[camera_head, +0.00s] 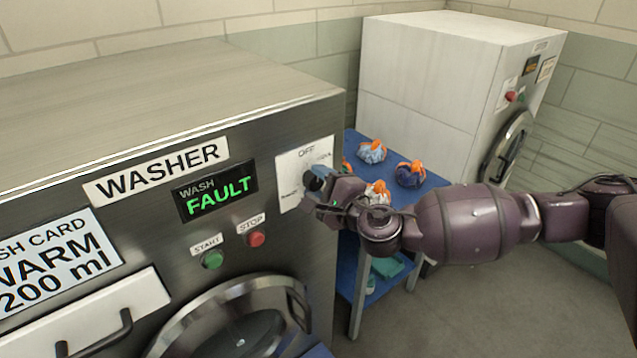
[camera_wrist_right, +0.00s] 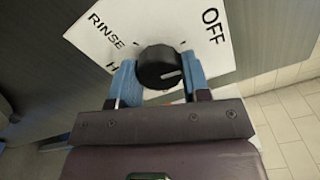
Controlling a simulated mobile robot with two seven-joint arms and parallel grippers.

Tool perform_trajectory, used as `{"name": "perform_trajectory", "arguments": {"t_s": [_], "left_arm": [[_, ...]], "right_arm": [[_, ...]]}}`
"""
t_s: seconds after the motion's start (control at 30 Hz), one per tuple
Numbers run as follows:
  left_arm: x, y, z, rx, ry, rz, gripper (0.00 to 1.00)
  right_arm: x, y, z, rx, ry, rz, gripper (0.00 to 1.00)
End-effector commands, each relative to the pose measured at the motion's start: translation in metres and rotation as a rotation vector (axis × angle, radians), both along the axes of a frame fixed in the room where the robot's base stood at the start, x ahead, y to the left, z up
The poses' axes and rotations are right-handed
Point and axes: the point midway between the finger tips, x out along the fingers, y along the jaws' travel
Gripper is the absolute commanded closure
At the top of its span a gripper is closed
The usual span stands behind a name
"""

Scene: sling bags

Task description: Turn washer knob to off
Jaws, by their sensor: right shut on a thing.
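The washer (camera_head: 150,130) fills the left of the head view, with its display (camera_head: 215,190) reading "WASH FAULT" in green. The white dial plate (camera_head: 291,163) is at the front's upper right, marked "OFF" at its top. In the right wrist view, the black washer knob (camera_wrist_right: 160,67) sits on the plate (camera_wrist_right: 110,25) between "RINSE" and "OFF". My right gripper (camera_head: 318,180) is at the knob, which it mostly hides in the head view. Its blue fingers (camera_wrist_right: 160,80) are shut on the knob from both sides. The knob's white mark points to the right. My left gripper is not in view.
A green start button (camera_head: 212,259) and a red stop button (camera_head: 256,239) are left of and below my right gripper. A blue cart (camera_head: 352,145) with several tied bags stands behind my right arm. A second white machine (camera_head: 430,90) is behind it.

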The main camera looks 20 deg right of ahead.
Motion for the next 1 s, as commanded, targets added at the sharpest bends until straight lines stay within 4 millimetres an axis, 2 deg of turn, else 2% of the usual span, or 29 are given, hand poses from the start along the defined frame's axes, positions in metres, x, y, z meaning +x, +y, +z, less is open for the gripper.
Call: {"name": "perform_trajectory", "arguments": {"t_s": [0.3,0.77,0.8,0.97,1.0], "left_arm": [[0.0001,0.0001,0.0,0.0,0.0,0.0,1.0],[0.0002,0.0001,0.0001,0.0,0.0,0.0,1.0],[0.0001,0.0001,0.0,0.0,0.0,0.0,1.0],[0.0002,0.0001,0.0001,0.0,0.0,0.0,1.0],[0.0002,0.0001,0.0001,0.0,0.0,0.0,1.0]], "right_arm": [[-0.0003,-0.0004,-0.0013,-0.094,-0.031,-0.001,0.8],[-0.0003,-0.0005,-0.0013,-0.108,-0.036,-0.001,0.8],[-0.0003,-0.0005,-0.0013,-0.108,-0.036,-0.001,0.55],[-0.0002,-0.0003,-0.0007,-0.107,-0.036,0.0,0.31],[-0.0001,-0.0003,-0.0006,-0.107,-0.036,0.0,0.31]]}}
